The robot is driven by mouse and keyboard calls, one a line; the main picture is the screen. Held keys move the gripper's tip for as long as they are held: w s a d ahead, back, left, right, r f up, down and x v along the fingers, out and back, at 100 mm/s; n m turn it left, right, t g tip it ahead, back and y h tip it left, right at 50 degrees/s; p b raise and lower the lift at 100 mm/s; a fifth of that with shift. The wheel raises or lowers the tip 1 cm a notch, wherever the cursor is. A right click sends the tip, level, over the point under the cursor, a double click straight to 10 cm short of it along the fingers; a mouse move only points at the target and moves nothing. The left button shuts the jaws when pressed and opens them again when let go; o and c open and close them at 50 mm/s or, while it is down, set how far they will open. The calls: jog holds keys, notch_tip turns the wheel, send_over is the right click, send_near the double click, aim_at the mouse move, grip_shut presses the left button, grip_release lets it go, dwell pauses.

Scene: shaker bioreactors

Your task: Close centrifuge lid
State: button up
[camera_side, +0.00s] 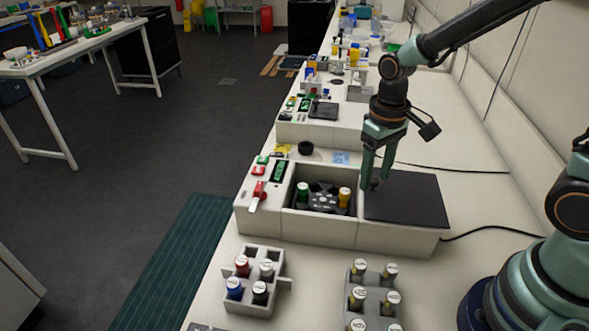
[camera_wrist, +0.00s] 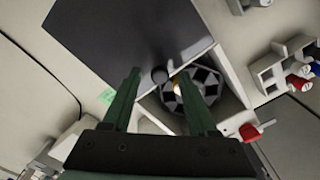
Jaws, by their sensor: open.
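The centrifuge (camera_side: 290,222) is a pale box on the bench with an open chamber. Its rotor (camera_side: 324,202) is exposed and holds tubes with green and yellow caps; the rotor also shows in the wrist view (camera_wrist: 200,88). The lid (camera_side: 410,200) is a flat dark panel lying to the right of the chamber, leaving it uncovered. In the wrist view the lid (camera_wrist: 125,40) has a small dark knob (camera_wrist: 160,75) near its chamber-side edge. My gripper (camera_side: 376,181) is open and points down at this edge. In the wrist view the knob appears between my fingertips; contact cannot be told.
A rack with colored caps (camera_side: 279,281) and a rack of pale-capped tubes (camera_side: 372,299) stand in front of the centrifuge. A red lever (camera_side: 257,197) is on its left. More equipment (camera_side: 322,112) stands behind. A cable (camera_side: 492,230) runs right of it.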

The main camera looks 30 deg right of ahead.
grip_shut()
dwell(1.5)
